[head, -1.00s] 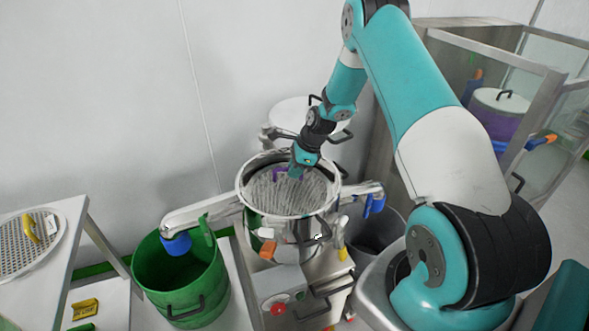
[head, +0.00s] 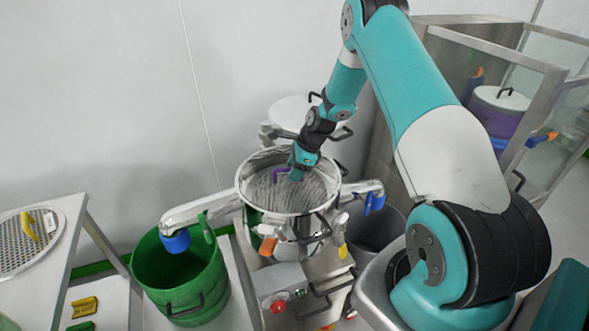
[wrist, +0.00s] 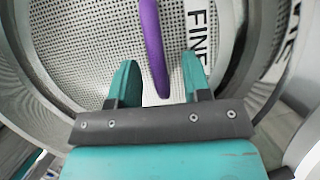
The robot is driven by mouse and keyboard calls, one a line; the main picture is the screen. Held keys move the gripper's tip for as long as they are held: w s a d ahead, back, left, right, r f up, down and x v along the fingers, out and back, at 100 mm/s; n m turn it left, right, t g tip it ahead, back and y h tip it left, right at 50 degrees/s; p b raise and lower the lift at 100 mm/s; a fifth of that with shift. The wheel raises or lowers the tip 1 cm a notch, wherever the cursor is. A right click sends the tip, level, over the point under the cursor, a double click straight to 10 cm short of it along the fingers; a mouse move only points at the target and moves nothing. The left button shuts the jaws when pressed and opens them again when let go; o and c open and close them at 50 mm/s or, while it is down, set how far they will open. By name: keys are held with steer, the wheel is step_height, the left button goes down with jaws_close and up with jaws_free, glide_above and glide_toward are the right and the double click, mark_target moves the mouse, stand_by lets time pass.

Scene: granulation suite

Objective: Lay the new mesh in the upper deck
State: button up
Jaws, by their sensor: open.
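The mesh (head: 305,190) is a round perforated screen with a purple handle (head: 279,173). It lies down inside the round steel upper deck (head: 240,190), below its rim. In the wrist view the mesh (wrist: 95,45) carries a white label reading "FINE". My gripper (head: 294,175) is open over the mesh. In the wrist view its two teal fingers (wrist: 161,68) stand apart on either side of the purple handle (wrist: 152,45), with gaps showing. Whether the mesh edge sits flat all round cannot be told.
Another perforated disc with a yellow handle (head: 29,226) lies on the table at left. A green bin (head: 185,290) stands below the left spout, a grey bin (head: 375,238) at right. A round white lid (head: 290,112) is behind the deck. A glass-sided cabinet (head: 540,100) stands at right.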

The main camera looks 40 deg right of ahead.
steer(key=b+v, duration=0.2)
steer(key=v, duration=1.5)
steer(key=shift+r+b, duration=0.15)
steer(key=shift+b, duration=0.25)
steer(key=shift+s, duration=0.1)
steer(key=s+a+r+n, duration=0.2)
steer(key=a+r+n, duration=0.1)
steer(key=a+n, duration=0.3)
steer(key=s+a+r+n+g, duration=0.1)
steer(key=s+a+r+n, duration=0.25)
steer(key=a, duration=0.45)
steer(key=s+a+r+n, duration=0.2)
steer(key=a+n, duration=0.3)
steer(key=a, duration=0.3)
steer(key=s+a+r+n+g, duration=0.1)
steer(key=s+a+n, duration=0.4)
steer(key=s+n, duration=0.3)
steer(key=s+a+r+n, duration=0.1)
steer(key=s+a+n, duration=0.5)
steer(key=s+n, duration=0.3)
steer(key=shift+s+a+r+g+y, duration=0.15)
steer(key=shift+s+a+g+y, duration=0.2)
steer(key=shift+s, duration=0.65)
